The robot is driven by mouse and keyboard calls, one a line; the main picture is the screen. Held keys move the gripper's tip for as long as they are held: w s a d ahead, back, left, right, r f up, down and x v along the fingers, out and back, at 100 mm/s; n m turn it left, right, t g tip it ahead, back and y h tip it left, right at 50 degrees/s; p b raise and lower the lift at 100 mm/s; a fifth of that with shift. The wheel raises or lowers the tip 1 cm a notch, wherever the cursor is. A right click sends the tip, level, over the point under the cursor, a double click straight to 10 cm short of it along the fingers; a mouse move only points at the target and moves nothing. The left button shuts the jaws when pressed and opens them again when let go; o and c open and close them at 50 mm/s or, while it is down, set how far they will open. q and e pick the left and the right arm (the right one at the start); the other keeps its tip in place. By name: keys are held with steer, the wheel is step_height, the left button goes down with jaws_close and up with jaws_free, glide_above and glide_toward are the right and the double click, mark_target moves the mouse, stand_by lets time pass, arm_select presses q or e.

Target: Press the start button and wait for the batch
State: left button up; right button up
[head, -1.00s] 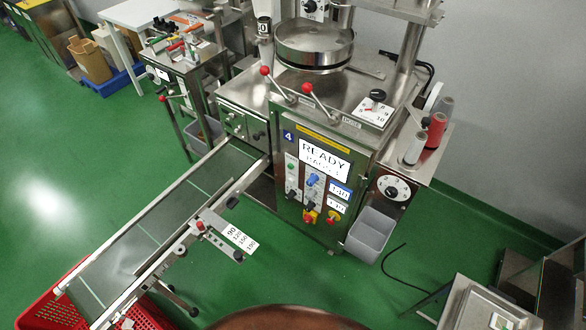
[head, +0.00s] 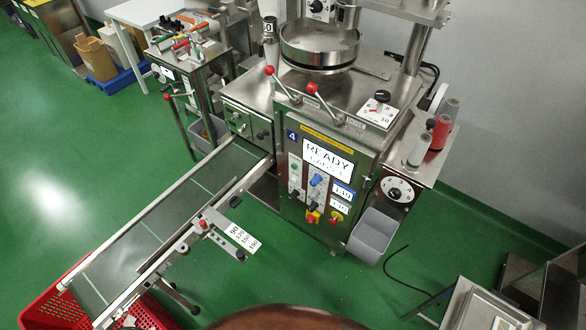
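The teabag packing machine (head: 318,225) stands in the middle of the head view. Neither of my grippers shows in the head view.
A red crate (head: 45,306) stands under the conveyor's lower end. A grey bin (head: 373,236) hangs on the machine's right side, under a dial. A metal stand (head: 478,308) is at the lower right.

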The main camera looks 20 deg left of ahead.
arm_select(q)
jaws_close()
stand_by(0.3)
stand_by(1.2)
